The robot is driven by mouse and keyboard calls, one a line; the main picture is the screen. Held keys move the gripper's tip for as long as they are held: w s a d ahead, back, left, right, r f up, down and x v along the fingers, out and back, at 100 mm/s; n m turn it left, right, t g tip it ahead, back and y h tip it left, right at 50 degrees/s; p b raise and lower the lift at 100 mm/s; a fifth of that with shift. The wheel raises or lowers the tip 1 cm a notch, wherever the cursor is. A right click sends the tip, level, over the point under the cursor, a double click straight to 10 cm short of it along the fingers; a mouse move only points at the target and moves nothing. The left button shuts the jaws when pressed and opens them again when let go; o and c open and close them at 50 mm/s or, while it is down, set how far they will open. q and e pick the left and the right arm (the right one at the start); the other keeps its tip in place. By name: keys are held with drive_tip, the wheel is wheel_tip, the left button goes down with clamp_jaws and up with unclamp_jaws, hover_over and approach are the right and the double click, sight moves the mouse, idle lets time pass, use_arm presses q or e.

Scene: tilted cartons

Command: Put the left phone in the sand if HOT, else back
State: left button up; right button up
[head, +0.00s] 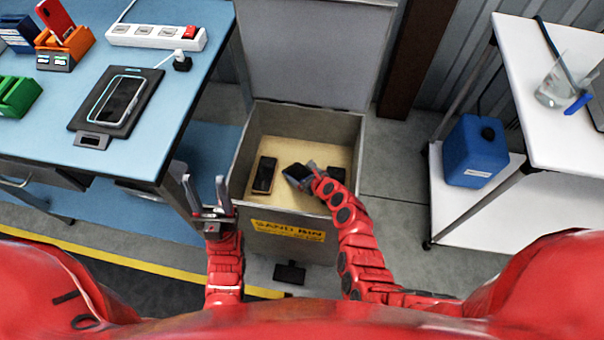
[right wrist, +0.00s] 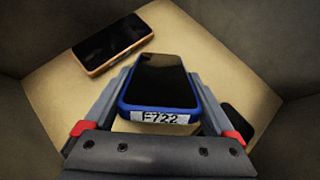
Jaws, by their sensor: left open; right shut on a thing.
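My right gripper (head: 303,176) is inside the sand bin (head: 262,207), shut on a blue-cased phone (right wrist: 163,80). The phone lies between the fingers in the right wrist view, screen up, with a white label partly reading 722. It is close above the sand (right wrist: 200,40); I cannot tell whether it touches. An orange-cased phone (head: 264,174) lies on the sand to its left. A dark phone (head: 336,174) lies at the right, partly hidden. A light-cased phone (head: 122,97) lies on a black pad (head: 85,124) on the blue table. My left gripper (head: 205,187) is open and empty by the table edge.
A red phone (head: 55,18) stands in an orange holder (head: 62,47). A green holder (head: 17,95) and a power strip (head: 155,36) are on the table. The bin's lid (head: 308,50) stands open behind. A white cart (head: 560,190) at right carries a blue canister (head: 474,150) and a beaker (head: 560,88).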

drive_tip(key=shift+f, duration=0.4)
idle(0.4)
drive_tip(key=o, duration=1.1)
drive_tip(key=shift+r, duration=0.1)
drive_tip(key=shift+s+d+r, duration=0.15)
drive_tip(key=v, duration=1.7)
wheel_tip(320, 180, up, 10)
drive_tip(key=p, duration=1)
